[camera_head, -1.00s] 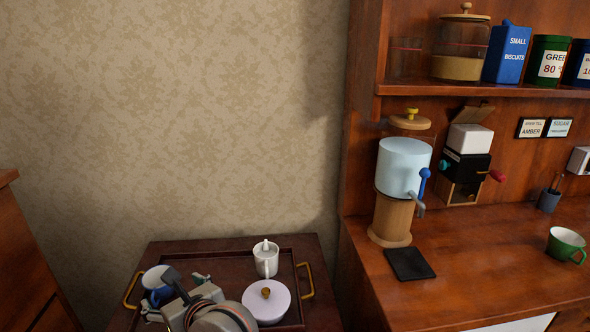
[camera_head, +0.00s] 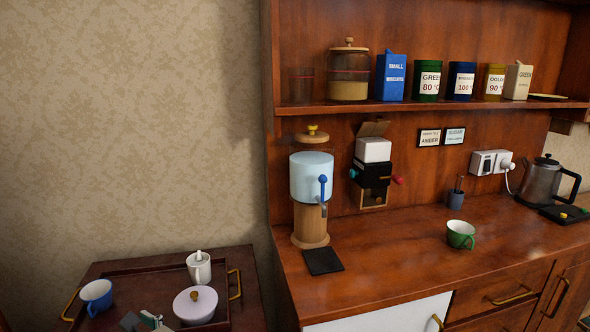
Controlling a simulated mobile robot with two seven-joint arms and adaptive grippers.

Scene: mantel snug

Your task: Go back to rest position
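The dark wooden tray (camera_head: 140,265) with brass handles stands on a low dark table at the lower left. On it are a blue cup (camera_head: 96,298), a white lidded pot (camera_head: 199,268) and a pale lilac lidded bowl (camera_head: 195,306) with a gold knob.
The wooden counter (camera_head: 390,262) at right holds a glass-and-wood dispenser (camera_head: 311,180), a black mat (camera_head: 323,261), a grinder (camera_head: 373,178), a green cup (camera_head: 461,234) and a kettle (camera_head: 543,181). A shelf (camera_head: 440,106) above carries jars and tins. The counter's front is clear.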

